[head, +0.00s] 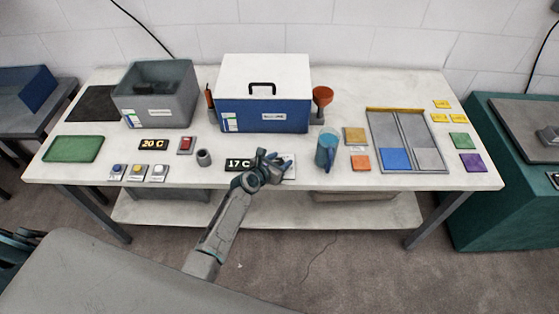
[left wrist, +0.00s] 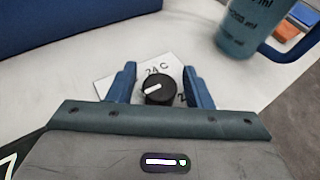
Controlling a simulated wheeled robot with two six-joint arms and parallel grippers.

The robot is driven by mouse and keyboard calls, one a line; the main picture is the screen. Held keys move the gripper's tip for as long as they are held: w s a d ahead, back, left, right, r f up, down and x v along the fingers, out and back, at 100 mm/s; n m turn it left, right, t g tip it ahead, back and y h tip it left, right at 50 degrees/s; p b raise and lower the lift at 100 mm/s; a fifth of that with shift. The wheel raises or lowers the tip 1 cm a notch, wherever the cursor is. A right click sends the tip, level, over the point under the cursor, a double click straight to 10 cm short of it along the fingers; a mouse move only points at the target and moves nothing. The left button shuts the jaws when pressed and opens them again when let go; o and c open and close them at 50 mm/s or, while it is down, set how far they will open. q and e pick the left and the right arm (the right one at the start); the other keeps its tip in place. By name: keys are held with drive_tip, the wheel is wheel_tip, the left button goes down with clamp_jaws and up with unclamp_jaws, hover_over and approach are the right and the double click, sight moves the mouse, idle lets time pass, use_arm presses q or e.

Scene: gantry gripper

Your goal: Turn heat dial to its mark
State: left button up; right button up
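The heat dial (left wrist: 158,92) is a round black knob with a white pointer line, on a white plate (left wrist: 108,87) marked "24 C" above the knob. The pointer line lies to the knob's left, tilted slightly down, away from the "24 C" label. Another label on the right is mostly hidden by a finger. My left gripper (left wrist: 160,88) is open, with its blue fingers on either side of the dial and a narrow gap at each side. In the head view my left gripper (head: 276,164) covers the dial. A black display (head: 239,164) reading "17 C" is just left of it. My right gripper is not in view.
A blue measuring jug (head: 326,150) stands close right of the gripper; its handle shows in the wrist view. A blue cooler box (head: 264,117) is behind.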

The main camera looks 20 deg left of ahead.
use_arm(q)
drive_tip(key=c, duration=0.7)
drive_tip(key=shift+f+m+h+b, duration=0.2)
drive_tip(key=shift+m+h+b, duration=0.2)
drive_tip(key=shift+b, duration=0.3)
drive_tip(key=shift+m+g+h+b, duration=0.6)
drive_tip(key=shift+m+h+b, duration=0.4)
drive_tip(key=shift+h+b, duration=0.15)
drive_tip(key=m+g+h+b, duration=0.3)
drive_tip(key=m+g, duration=0.1)
drive_tip(key=shift+m+h, duration=0.3)
drive_tip(key=shift+h, duration=0.05)
drive_tip(key=shift+s+r+m+g+h+b, duration=0.1)
drive_tip(key=shift+m+g+h+b, duration=0.45)
drive_tip(key=shift+m+g, duration=0.55)
drive_tip(key=shift+r+m+g+h+b, duration=0.1)
drive_tip(key=shift+m+g+h+b, duration=0.45)
drive_tip(key=shift+m+g, duration=0.55)
